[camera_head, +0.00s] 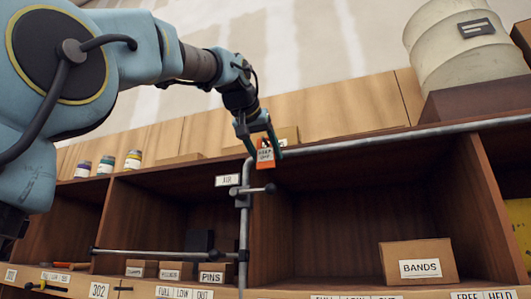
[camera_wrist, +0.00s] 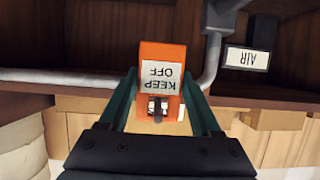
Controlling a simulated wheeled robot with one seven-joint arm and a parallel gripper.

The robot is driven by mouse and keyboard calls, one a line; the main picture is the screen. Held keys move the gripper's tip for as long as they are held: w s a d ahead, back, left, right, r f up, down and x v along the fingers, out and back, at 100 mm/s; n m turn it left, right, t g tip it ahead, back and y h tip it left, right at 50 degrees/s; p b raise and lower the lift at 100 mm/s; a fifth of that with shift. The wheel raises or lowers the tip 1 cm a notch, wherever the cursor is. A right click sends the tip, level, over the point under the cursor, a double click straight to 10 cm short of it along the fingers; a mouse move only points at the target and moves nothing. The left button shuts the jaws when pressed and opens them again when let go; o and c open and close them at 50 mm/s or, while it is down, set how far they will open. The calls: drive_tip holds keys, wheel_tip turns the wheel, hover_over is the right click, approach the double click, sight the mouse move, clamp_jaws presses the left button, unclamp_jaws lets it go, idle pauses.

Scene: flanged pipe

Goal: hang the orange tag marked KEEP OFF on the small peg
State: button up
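The orange tag (camera_head: 265,164) with a white KEEP OFF label is between the green fingers of my gripper (camera_head: 265,153), upright in front of the shelf's top edge. In the wrist view, the tag (camera_wrist: 160,53) appears upside down, with both fingers of my gripper (camera_wrist: 160,82) closed against its sides. An opening with small metal and dark parts shows at the tag's lower end there. A short peg (camera_head: 256,190) with a dark round end sticks out from the vertical pipe, below the tag and apart from it. I cannot make out the peg in the wrist view.
The grey pipe (camera_head: 244,224) bends along the shelf top; an AIR sign (camera_head: 229,181) hangs left of it. A longer rod (camera_head: 165,254) runs left lower down. Boxes marked BANDS (camera_head: 419,258) and PINS (camera_head: 215,274) stand in the shelf. A drum (camera_head: 462,48) stands above right.

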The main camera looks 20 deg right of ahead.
drive_tip(key=o, duration=0.5)
drive_tip(key=shift+c, duration=0.2)
drive_tip(key=b+v, duration=0.2)
drive_tip(key=v, duration=0.9)
